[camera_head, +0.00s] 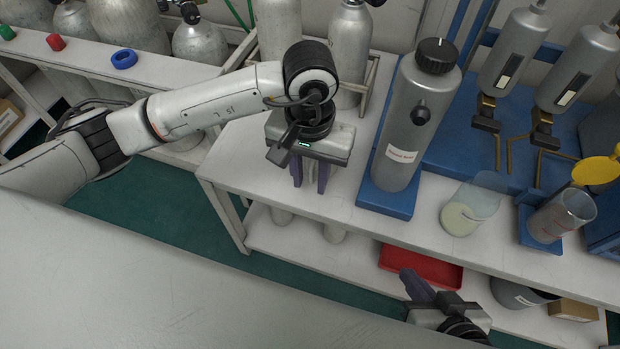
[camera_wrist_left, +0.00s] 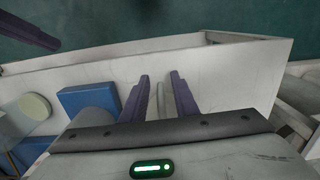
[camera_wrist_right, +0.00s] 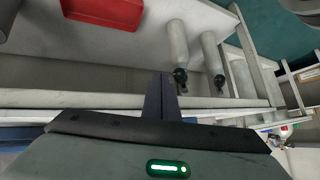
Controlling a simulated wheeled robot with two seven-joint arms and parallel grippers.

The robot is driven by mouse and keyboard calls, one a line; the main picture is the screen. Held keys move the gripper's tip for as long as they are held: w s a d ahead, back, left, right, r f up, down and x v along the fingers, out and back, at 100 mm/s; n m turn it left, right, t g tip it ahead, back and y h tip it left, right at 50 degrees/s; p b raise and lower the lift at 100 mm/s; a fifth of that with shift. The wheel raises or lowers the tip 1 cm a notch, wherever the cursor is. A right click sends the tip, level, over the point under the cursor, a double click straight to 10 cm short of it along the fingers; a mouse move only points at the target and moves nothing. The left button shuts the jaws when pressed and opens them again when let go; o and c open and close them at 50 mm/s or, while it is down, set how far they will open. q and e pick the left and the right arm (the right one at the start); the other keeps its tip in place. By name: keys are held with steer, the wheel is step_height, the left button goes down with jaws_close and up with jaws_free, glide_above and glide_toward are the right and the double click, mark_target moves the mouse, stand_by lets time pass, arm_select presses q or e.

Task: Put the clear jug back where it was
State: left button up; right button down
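A clear jug (camera_head: 472,205) with pale yellowish liquid in its bottom stands on the white bench, right of the blue base of the large grey bottle. A pale round shape at the left edge of the left wrist view (camera_wrist_left: 35,107) looks like this jug. My left gripper (camera_head: 310,188) is over the bench, left of the grey bottle, pointing down; its fingers (camera_wrist_left: 160,85) are apart with nothing between them. My right gripper (camera_head: 408,275) is in front of the bench edge, below and left of the jug; its fingers (camera_wrist_right: 161,82) are together and empty. Neither gripper touches the jug.
The grey bottle (camera_head: 410,120) stands between my left gripper and the jug. A clear measuring beaker (camera_head: 563,215) sits in a blue holder right of the jug, near a yellow disc (camera_head: 597,171). A red tray (camera_head: 421,266) lies on the lower shelf.

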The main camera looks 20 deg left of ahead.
arm_select(q)
step_height(320, 180, up, 10)
steer(key=p, duration=0.2)
steer(key=shift+r, duration=0.15)
stand_by(1.4)
